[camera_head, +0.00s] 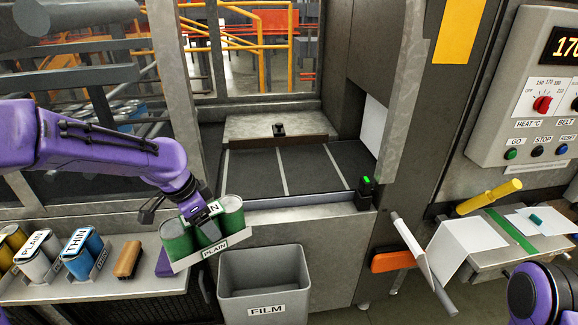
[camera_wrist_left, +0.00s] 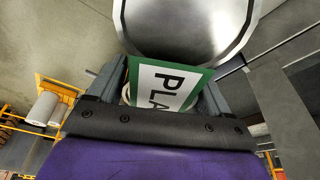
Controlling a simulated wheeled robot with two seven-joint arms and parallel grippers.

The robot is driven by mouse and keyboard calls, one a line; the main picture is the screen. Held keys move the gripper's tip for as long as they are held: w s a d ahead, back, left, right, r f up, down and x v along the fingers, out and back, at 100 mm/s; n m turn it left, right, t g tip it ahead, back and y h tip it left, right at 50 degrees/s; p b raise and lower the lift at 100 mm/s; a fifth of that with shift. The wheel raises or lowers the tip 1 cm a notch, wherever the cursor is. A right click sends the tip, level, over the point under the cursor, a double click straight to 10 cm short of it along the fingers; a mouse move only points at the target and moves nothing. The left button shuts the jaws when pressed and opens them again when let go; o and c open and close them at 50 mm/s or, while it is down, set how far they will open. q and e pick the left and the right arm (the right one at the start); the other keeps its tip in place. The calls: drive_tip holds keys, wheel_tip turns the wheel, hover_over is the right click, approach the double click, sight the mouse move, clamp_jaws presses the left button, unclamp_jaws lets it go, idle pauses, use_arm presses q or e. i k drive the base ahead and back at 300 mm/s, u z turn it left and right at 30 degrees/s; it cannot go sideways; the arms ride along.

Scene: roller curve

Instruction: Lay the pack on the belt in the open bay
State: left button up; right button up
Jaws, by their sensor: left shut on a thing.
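My left gripper (camera_head: 204,214) is shut on the green pack (camera_head: 231,217), several green cans on a pale tray labelled PLAIN. The pack hangs tilted in front of the bay, left of and nearer than the belt, apart from it. In the left wrist view the pack's green-edged label (camera_wrist_left: 165,86) sits between the fingers, with a silver can top (camera_wrist_left: 187,22) close beyond. The dark belt (camera_head: 305,167) lies in the open bay, crossed by pale lines into empty sections. My right gripper is out of view; only part of that arm shows at lower right.
A grey FILM bin (camera_head: 264,274) stands below the bay front. A shelf (camera_head: 110,287) at left holds a PLAIN pack (camera_head: 38,257), a THIN pack (camera_head: 82,253) and a brown block (camera_head: 128,258). A metal post (camera_head: 181,80) and a small green-lit sensor (camera_head: 366,187) flank the bay.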

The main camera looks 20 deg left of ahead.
sight(285, 172)
drive_tip(key=i, duration=1.35)
drive_tip(key=z, duration=0.05)
